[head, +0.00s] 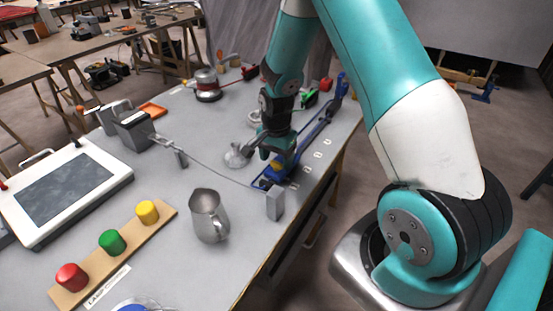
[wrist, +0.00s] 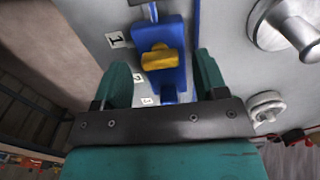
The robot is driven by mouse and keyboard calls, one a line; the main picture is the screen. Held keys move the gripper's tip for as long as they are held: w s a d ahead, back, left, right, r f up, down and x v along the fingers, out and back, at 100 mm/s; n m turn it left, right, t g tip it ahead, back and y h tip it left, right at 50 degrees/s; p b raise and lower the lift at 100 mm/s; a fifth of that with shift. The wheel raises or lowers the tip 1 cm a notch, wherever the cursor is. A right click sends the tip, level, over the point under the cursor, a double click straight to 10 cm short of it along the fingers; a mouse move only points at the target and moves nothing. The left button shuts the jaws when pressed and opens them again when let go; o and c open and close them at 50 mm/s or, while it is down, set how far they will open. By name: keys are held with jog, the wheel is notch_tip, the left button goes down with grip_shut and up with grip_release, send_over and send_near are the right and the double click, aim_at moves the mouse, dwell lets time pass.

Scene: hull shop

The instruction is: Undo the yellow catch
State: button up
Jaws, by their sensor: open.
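The yellow catch (wrist: 159,57) sits on a blue base (wrist: 164,78) in the wrist view. It also shows in the head view (head: 277,161), low beside my gripper, on a long blue fixture (head: 314,133) along the table's right edge. My gripper (wrist: 160,75) is open, with one green finger on each side of the blue base in the picture. The catch shows between and a little beyond the fingertips, and no contact shows. In the head view my gripper (head: 279,151) points down over the catch and partly hides it.
A grey knob (head: 238,156) stands close left of my gripper. A thin rod runs to a grey block (head: 275,203) in front. A metal jug (head: 207,215), a board with coloured buttons (head: 112,250) and a screen panel (head: 66,188) stand on the grey table (head: 170,265).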

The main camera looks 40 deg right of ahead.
jog(key=shift+f, duration=0.5)
jog(key=c, duration=0.9)
